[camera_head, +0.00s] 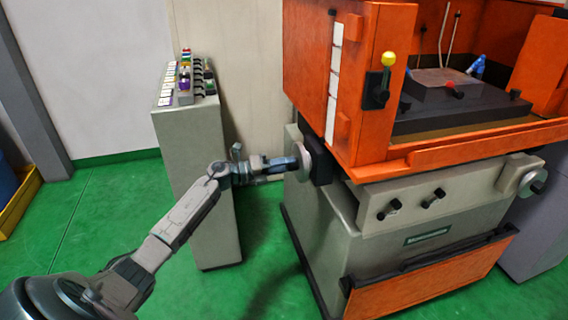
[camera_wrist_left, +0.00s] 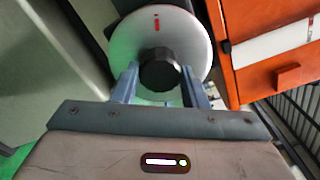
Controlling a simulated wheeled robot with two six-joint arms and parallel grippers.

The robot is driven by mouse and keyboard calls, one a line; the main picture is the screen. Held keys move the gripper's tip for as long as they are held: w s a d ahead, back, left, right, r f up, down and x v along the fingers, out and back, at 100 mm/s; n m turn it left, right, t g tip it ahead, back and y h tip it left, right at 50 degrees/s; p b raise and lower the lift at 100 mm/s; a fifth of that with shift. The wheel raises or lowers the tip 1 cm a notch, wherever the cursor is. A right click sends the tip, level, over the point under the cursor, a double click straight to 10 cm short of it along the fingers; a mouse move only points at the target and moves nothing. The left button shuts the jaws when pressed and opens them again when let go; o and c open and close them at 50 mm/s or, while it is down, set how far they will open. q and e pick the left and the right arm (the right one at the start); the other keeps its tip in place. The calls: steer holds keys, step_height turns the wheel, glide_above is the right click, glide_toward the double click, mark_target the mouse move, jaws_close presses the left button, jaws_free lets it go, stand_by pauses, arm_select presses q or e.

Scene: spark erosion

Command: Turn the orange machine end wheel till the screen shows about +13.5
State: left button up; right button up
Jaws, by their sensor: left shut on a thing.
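The end wheel (camera_head: 304,161) is a pale grey disc on the left side of the orange machine (camera_head: 345,100). In the left wrist view the wheel (camera_wrist_left: 190,35) faces me, with a red mark near its top edge and a dark hub (camera_wrist_left: 160,72) at its centre. My left gripper (camera_head: 293,162) reaches the wheel from the left. In the left wrist view its fingers (camera_wrist_left: 158,84) stand on either side of the hub, shut on it. The screen and its number are not visible. My right gripper is not in view.
A grey cabinet (camera_head: 195,185) with a panel of coloured buttons (camera_head: 186,80) stands left of the machine, close to my left arm. A second wheel (camera_head: 527,178) is on the machine's front right. Green floor (camera_head: 100,215) is open at the left.

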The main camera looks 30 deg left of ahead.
arm_select(q)
steer(key=o, duration=1)
steer(key=shift+c, duration=0.2)
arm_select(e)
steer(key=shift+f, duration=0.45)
arm_select(q)
steer(key=shift+s+a, duration=0.1)
steer(key=b+v, duration=0.2)
steer(key=v, duration=0.8)
steer(key=shift+s+a, duration=0.15)
steer(key=shift+s, duration=0.1)
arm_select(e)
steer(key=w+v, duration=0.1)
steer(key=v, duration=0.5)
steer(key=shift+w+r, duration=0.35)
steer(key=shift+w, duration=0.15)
arm_select(q)
steer(key=shift+f, duration=0.1)
